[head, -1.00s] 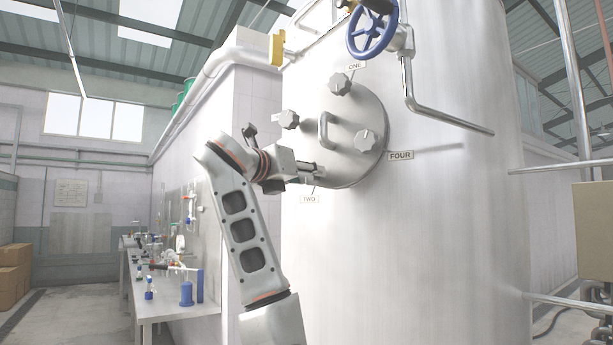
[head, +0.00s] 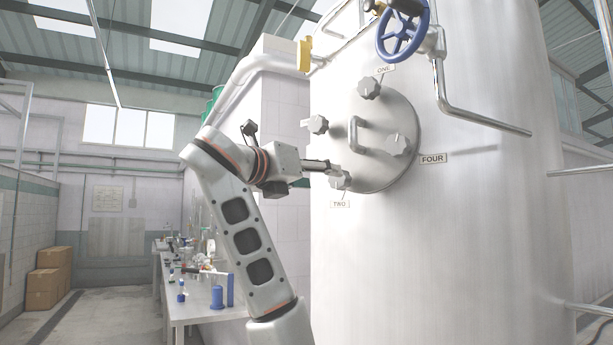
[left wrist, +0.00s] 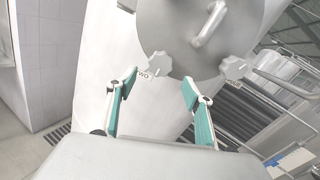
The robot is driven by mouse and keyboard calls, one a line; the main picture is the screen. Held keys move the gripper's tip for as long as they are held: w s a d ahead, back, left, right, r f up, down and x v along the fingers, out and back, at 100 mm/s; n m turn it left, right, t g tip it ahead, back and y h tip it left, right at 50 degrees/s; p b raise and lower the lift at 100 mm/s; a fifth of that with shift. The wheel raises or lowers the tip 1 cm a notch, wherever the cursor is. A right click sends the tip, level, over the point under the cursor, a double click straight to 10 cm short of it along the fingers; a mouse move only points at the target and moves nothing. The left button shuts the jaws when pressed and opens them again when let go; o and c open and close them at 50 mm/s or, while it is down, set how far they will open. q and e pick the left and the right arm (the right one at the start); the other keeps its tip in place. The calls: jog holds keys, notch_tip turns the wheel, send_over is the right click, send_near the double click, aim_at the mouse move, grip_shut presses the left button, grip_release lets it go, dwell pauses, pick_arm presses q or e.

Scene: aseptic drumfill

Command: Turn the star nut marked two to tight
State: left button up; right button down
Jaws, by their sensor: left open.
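The star nut marked two (head: 340,181) is a grey lobed knob at the lower left rim of the round hatch (head: 385,170), just above the TWO label (head: 340,204). My left gripper (head: 334,166) is in front of the nut and overlaps its upper part in the head view. In the left wrist view, the left gripper (left wrist: 160,85) is open, its teal-padded fingers spread with nothing between the pads. The nut (left wrist: 158,65) shows beyond the tips, between them and nearer the left finger. The fingers look apart from it. My right gripper is out of view.
Other star nuts sit around the hatch rim, by the ONE label (head: 385,69), the FOUR label (head: 432,158) and at upper left (head: 317,124). A handle (head: 357,133) stands out from the hatch. A blue handwheel (head: 402,30) is above. A bench (head: 190,308) with glassware stands left.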

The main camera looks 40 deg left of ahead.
pick_arm(q)
jog(key=shift+s+d, duration=0.1)
jog(key=shift+s, duration=1.8)
